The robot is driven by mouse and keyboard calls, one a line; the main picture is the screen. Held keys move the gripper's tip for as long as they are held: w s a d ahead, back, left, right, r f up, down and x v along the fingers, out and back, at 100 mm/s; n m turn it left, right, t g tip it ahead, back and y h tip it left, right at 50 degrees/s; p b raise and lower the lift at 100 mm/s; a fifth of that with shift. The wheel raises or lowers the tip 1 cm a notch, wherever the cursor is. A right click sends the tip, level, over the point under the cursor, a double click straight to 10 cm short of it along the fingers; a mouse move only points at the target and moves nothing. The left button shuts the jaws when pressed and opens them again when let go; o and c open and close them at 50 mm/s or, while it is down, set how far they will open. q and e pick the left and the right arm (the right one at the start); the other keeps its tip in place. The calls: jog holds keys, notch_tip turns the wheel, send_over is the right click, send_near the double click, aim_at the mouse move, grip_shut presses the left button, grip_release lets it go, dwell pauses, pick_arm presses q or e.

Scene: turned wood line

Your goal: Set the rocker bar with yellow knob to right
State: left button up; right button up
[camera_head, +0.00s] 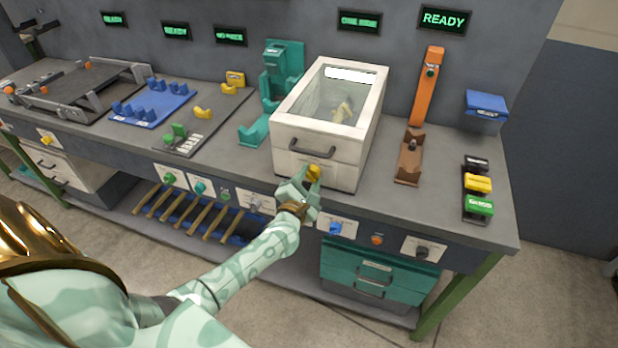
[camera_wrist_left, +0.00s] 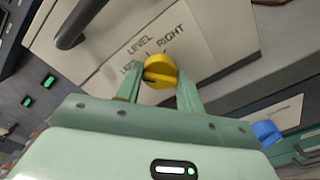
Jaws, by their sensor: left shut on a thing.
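The yellow knob (camera_head: 314,172) sits on the front panel of the white box (camera_head: 287,138), near its lower right. In the left wrist view the knob (camera_wrist_left: 162,68) has a dark line across its lower part. The printed words LEVEL and RIGHT are beside it, and another word is partly hidden. I cannot tell which word the knob points to. My left gripper (camera_head: 307,181) is shut on the knob, one finger on each side; its fingers also show in the left wrist view (camera_wrist_left: 160,84). Inside the box is a small yellowish part (camera_head: 343,110), possibly the rocker bar; its tilt is unclear. My right gripper is not in view.
A dark handle (camera_head: 312,152) sticks out of the box front above the knob. A blue knob (camera_head: 335,228) is on the bench front below and to the right. A teal stand (camera_head: 283,75) is left of the box, and an orange post (camera_head: 428,85) is right of it.

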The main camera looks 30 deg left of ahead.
pick_arm(q)
jog(key=shift+m+p, duration=0.95)
jog(key=shift+m, duration=1.45)
jog(key=shift+f+m+p, duration=0.1)
jog(key=shift+m+p, duration=0.6)
jog(key=shift+m, duration=1.5)
jog(key=shift+d+f+m+p, duration=0.1)
jog(key=shift+m+p, duration=0.55)
jog(key=shift+m, duration=1.65)
jog(key=shift+m+p, duration=0.3)
jog(key=shift+m, duration=1.3)
jog(key=shift+f+m, duration=0.1)
jog(key=shift+m, duration=0.5)
jog(key=o, duration=1)
jog(key=shift+s, duration=0.1)
